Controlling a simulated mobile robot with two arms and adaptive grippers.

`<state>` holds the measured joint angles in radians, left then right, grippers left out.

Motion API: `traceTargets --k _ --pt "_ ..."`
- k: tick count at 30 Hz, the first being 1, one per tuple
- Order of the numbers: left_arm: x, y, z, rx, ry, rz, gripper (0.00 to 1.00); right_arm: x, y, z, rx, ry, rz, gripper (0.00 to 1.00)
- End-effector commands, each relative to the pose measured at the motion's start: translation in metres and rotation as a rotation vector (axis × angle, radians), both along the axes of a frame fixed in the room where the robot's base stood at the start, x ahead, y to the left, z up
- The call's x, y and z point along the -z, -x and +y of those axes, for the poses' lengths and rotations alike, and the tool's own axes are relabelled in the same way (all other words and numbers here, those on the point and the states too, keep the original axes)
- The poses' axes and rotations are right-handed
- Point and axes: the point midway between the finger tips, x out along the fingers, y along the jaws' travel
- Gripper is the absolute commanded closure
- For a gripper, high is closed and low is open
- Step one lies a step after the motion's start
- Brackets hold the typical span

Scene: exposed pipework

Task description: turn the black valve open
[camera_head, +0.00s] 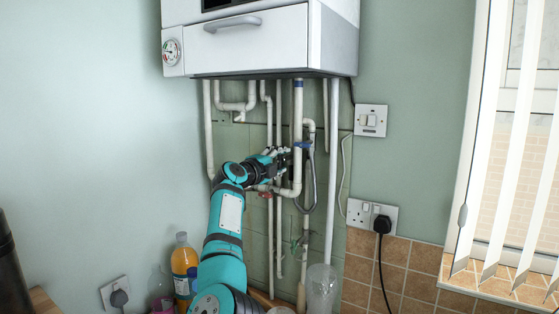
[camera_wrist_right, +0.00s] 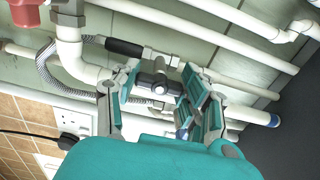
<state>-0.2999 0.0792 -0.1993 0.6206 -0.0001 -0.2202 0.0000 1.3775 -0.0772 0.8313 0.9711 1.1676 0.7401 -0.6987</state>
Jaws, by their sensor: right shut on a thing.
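The black valve (camera_wrist_right: 160,66) shows in the right wrist view as a dark handle with a silver round centre, fixed on a silver fitting in the pipework. My right gripper (camera_wrist_right: 160,80) has its fingers on both sides of this handle and is shut on it. In the head view my right gripper (camera_head: 277,158) reaches in among the pipes under the boiler, and its fingers and wrist largely hide the valve there. How far the valve is turned is unclear. My left gripper is not in view.
White pipes (camera_head: 332,180) run down close around the gripper from the white boiler (camera_head: 260,42). A braided hose (camera_head: 313,185), a blue-handled valve (camera_head: 303,145) and a red valve (camera_head: 264,194) are near. Bottles (camera_head: 184,265) stand left of my arm.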

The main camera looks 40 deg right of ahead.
Motion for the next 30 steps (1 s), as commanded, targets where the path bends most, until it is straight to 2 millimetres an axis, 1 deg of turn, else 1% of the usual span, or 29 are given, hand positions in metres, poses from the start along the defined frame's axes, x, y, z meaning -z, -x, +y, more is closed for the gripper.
traceTargets --k 11,12,15,18,23,26,29,30 --pt "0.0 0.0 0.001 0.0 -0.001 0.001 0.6 0.0 0.0 0.0 -0.001 0.005 0.009 0.88" --pt "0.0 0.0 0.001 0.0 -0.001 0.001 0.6 0.0 0.0 0.0 -0.001 0.005 0.009 0.55" --pt "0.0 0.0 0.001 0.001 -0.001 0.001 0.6 0.0 0.0 0.0 -0.001 0.003 0.008 0.42" --pt "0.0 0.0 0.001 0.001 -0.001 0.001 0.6 0.0 0.0 0.0 0.0 0.003 0.007 0.31" --pt "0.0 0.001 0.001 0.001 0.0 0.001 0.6 0.0 0.0 0.0 0.0 0.003 0.006 0.31" --pt "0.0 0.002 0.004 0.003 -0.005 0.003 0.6 0.0 0.0 0.001 0.0 0.003 0.006 0.31" --pt "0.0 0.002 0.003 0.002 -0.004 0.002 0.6 0.0 0.002 0.009 -0.001 0.002 0.005 0.31" --pt "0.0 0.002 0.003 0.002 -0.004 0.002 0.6 0.001 0.002 0.014 -0.002 0.002 0.005 0.31"
